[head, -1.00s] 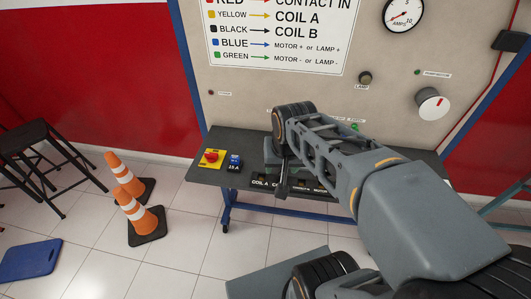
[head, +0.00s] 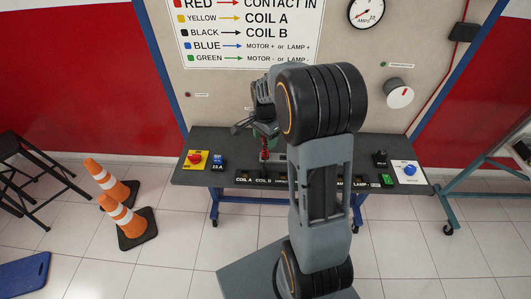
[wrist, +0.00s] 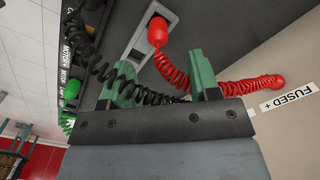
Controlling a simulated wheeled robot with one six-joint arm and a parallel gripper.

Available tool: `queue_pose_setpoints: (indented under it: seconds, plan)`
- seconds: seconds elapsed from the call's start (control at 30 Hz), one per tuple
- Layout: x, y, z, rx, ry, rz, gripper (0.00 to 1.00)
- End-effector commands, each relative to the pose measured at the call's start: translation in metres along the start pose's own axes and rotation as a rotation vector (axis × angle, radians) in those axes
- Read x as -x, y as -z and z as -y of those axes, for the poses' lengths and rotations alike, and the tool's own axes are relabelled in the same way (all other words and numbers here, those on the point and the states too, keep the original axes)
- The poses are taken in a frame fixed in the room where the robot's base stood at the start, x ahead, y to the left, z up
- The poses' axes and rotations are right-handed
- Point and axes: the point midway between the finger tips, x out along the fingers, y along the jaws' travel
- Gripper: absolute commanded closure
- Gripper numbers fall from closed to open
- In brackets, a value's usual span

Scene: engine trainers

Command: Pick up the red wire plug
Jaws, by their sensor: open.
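The red wire plug (wrist: 157,32) stands in a pale metal socket plate at the top centre of the wrist view, with a red coiled wire running right from it. In the head view, the red plug (head: 264,155) shows small on the dark bench (head: 222,143). My gripper (wrist: 162,66) is open, its two green fingers apart, just below the plug in the wrist picture and not around it. A second red plug (wrist: 278,82) sits at the wire's other end, by the "FUSED +" label (wrist: 287,99). My arm hides part of the bench in the head view.
A black coiled wire (wrist: 150,96) crosses behind and between the fingers. A green coiled wire (wrist: 66,95) hangs at left. A yellow-and-red switch (head: 194,159) and a blue block (head: 218,161) lie left on the bench. Orange cones (head: 124,218) stand on the floor.

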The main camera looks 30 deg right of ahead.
Motion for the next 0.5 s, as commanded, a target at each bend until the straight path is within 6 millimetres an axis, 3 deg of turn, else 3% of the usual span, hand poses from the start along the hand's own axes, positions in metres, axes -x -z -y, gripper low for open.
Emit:
queue_pose_setpoints:
  seconds: [0.33,0.5]
  plan:
    - [-0.024,-0.001,-0.001,0.001,-0.002,0.001,0.44]
    - [-0.047,-0.003,-0.003,0.001,-0.004,0.002,0.44]
